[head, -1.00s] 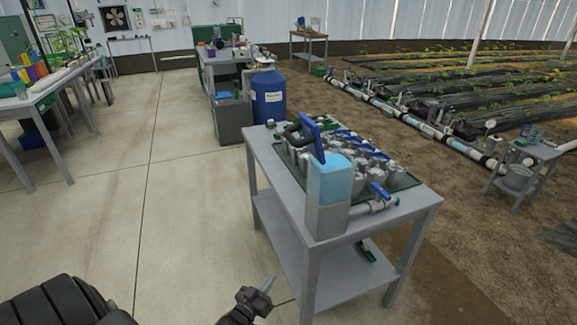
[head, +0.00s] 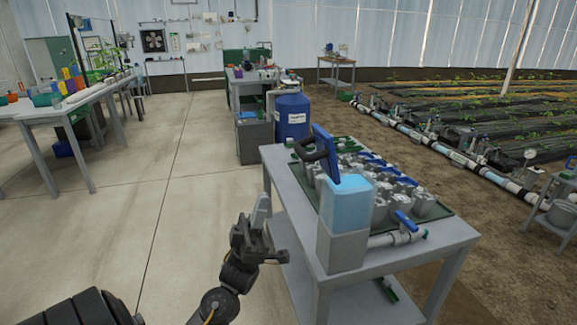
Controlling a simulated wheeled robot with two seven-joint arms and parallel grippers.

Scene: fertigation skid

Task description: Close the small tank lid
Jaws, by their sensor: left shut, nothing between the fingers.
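The small tank (head: 344,215) stands at the near left corner of the grey table, a clear blue upper part on a grey base. Its blue lid (head: 325,155) stands up, tilted open, above the tank's top. A dark curved handle or hose (head: 308,148) shows beside the lid. My left gripper (head: 262,208) is shut and empty, raised to the left of the table and apart from the tank and lid. My right gripper is not in view.
Behind the tank, a green tray (head: 440,214) holds several grey pots and blue-handled valves. A pipe with a blue valve (head: 404,222) runs right from the tank. A blue barrel (head: 292,118) stands behind the table. The floor (head: 180,210) at left is clear.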

